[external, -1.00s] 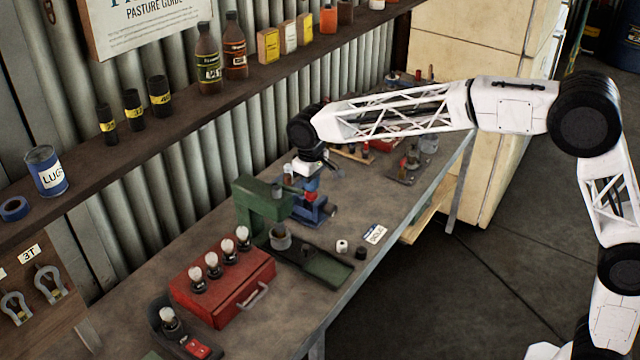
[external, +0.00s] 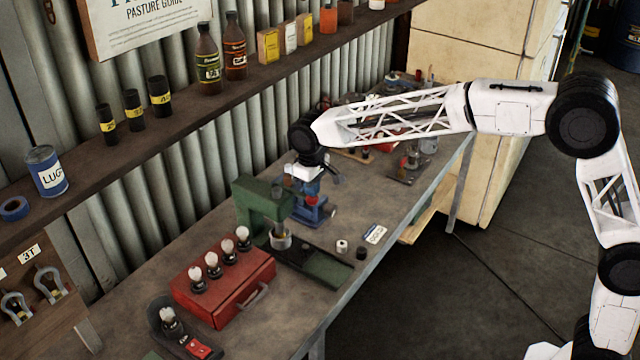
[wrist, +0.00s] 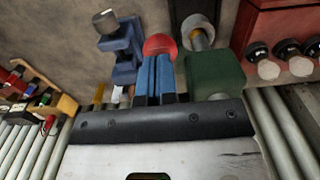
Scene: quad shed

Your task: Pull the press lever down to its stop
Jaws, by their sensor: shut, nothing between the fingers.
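The green press (external: 262,207) stands on the bench, and its green head (wrist: 215,75) shows at the right of my fingers in the wrist view. A red ball knob (external: 312,201), seemingly the lever's end, sits to the right of the press. In the wrist view the knob (wrist: 160,45) is just beyond my fingertips and partly covered by them. My gripper (external: 312,190) is shut and empty, its blue fingers (wrist: 156,70) close together at the knob. I cannot tell whether they touch it. The lever's arm is mostly hidden.
A blue vise (external: 313,214) stands close behind the press and beside my fingers. A red box with bulbs (external: 225,287) is in front of the press. A small roll and a black cap lie near the bench edge. The shelf (external: 130,150) runs along the wall.

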